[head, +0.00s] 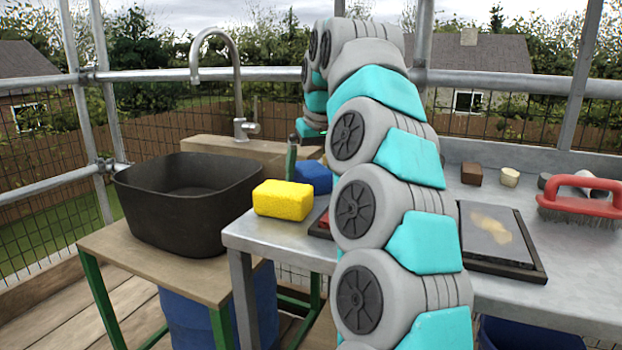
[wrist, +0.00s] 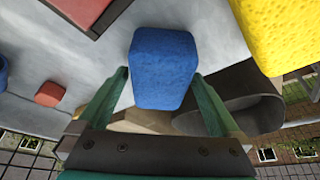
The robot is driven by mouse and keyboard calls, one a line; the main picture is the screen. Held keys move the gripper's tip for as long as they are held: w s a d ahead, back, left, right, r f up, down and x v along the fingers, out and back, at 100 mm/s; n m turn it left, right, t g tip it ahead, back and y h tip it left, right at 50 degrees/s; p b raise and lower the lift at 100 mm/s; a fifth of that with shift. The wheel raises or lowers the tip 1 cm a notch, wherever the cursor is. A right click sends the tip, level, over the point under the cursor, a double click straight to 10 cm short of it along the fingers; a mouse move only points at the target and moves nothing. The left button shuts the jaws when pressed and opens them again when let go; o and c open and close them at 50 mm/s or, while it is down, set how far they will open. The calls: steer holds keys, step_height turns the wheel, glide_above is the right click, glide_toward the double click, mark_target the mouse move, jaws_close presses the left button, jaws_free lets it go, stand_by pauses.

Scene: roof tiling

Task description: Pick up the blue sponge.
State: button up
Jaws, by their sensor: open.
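The blue sponge (head: 314,178) lies on the grey metal table behind the yellow sponge, its right part hidden by my arm in the head view. In the wrist view the blue sponge (wrist: 163,66) sits between the tips of my gripper (wrist: 160,76). The green fingers are spread, one on each side, with a narrow gap on the left; on the right I cannot tell whether the finger touches it. In the head view one green finger shows just left of the sponge.
The yellow sponge (head: 283,200) lies close by, also at the wrist view's upper right (wrist: 285,32). A black basin (head: 190,205) stands left under a tap (head: 238,90). A framed slab (head: 492,238) and a red brush (head: 583,195) lie right. A red piece (wrist: 80,8) is near the sponge.

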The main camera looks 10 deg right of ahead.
mark_target(311, 166)
stand_by(0.3)
steer(key=c, duration=1.4)
steer(key=shift+o, duration=0.2)
step_height(311, 166, up, 10)
steer(key=p, duration=0.8)
steer(key=shift+r+p, duration=0.2)
steer(key=shift+p, duration=0.2)
